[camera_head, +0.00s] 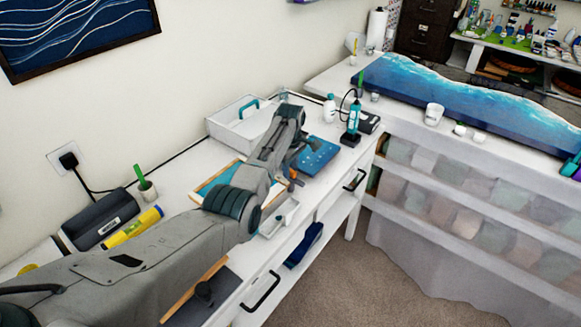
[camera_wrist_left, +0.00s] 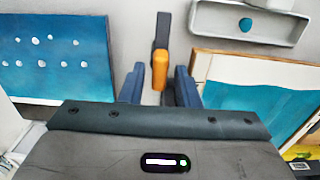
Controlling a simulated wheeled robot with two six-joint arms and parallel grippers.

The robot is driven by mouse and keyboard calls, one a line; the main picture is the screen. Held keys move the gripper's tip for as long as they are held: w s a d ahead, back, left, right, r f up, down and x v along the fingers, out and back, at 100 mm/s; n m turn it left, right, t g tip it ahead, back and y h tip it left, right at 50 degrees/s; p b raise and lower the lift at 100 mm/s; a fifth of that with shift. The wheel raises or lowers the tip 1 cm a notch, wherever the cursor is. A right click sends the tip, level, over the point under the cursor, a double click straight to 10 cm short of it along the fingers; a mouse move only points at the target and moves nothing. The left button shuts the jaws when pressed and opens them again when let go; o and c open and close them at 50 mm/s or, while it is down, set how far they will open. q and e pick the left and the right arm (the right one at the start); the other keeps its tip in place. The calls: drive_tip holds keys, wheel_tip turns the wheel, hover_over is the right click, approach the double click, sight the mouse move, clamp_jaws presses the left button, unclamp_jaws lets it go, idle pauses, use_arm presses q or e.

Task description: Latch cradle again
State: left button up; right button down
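A small dark lever with an orange grip (camera_wrist_left: 160,70) stands out from the white table in the left wrist view; its orange part also shows in the head view (camera_head: 292,173). I cannot tell for sure whether it is the cradle's latch. My left gripper (camera_wrist_left: 160,84) points down at it, with its two dark blue fingers apart, one on either side of the orange grip. Narrow gaps show between grip and fingers. In the head view my left gripper (camera_head: 294,168) is partly hidden by its own arm. No separate cradle can be made out clearly. My right gripper is not in view.
A blue panel with white dots (camera_wrist_left: 50,75) and a wood-framed teal panel (camera_wrist_left: 262,90) flank the gripper. A white tray (camera_wrist_left: 280,33) holds a teal piece. A white caddy (camera_head: 228,130) and teal torch-like tool (camera_head: 353,117) stand farther back.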

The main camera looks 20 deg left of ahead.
use_arm(q)
clamp_jaws()
drive_tip(key=m+p, duration=0.2)
drive_tip(key=m, duration=0.3)
drive_tip(key=shift+r+m, duration=0.1)
drive_tip(key=shift+m, duration=0.2)
drive_tip(key=m, duration=0.2)
drive_tip(key=shift+m+p, duration=0.3)
drive_tip(key=shift+m, duration=0.1)
drive_tip(key=m, duration=0.3)
drive_tip(key=shift+m, duration=0.3)
drive_tip(key=m, duration=0.5)
drive_tip(key=shift+m+p, duration=0.35)
drive_tip(key=shift+m, duration=0.05)
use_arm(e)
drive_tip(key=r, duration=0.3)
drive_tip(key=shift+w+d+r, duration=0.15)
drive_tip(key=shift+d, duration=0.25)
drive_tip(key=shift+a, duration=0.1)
use_arm(q)
drive_tip(key=shift+o, duration=1.2)
unclamp_jaws()
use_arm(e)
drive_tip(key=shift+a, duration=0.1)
